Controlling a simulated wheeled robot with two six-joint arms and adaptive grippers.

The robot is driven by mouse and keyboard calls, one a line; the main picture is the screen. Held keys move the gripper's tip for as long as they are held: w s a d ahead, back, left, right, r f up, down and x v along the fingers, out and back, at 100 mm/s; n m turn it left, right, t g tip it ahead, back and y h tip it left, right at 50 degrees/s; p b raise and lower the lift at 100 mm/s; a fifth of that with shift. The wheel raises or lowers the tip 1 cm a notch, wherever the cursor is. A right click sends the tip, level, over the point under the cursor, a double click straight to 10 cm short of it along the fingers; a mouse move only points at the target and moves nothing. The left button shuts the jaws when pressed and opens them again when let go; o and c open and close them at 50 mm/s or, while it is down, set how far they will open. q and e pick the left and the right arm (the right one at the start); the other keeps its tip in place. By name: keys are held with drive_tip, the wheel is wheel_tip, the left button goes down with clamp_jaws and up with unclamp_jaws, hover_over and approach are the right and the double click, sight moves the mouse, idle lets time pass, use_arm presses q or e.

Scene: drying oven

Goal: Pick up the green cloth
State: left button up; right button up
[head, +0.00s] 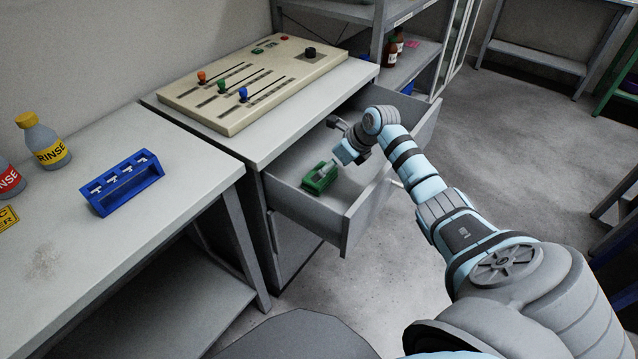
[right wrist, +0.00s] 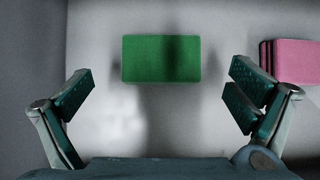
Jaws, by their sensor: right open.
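The green cloth (head: 318,182) lies in the open grey drawer (head: 300,209), towards its near left part. It looks like a folded, flat rectangular block. In the right wrist view the green cloth (right wrist: 161,59) is centred, a little beyond the fingers and apart from both. My right gripper (head: 338,158) is over the drawer, just above and beside the cloth, with its fingers spread and nothing between them. In the head view its fingers are partly hidden by the wrist. My left gripper is not in view.
A pink folded cloth (right wrist: 297,62) lies to the right of the green one in the right wrist view. The drawer walls surround the gripper. A control panel (head: 250,85) sits on the cabinet top. A blue rack (head: 125,184) and rinse bottle (head: 45,142) stand on the left table.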

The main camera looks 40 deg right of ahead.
drive_tip(key=b+x, duration=0.2)
drive_tip(key=x, duration=0.1)
drive_tip(key=b+x, duration=0.1)
drive_tip(key=x, duration=0.1)
drive_tip(key=shift+s+f, duration=0.15)
drive_tip(key=shift+s, duration=0.1)
drive_tip(key=shift+b+x, duration=0.45)
drive_tip(key=shift+x, duration=0.4)
drive_tip(key=shift+c, duration=1.3)
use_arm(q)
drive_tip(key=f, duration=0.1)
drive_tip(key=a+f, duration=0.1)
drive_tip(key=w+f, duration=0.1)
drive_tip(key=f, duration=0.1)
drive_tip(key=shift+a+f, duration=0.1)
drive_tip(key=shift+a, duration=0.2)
use_arm(e)
drive_tip(key=c, duration=0.8)
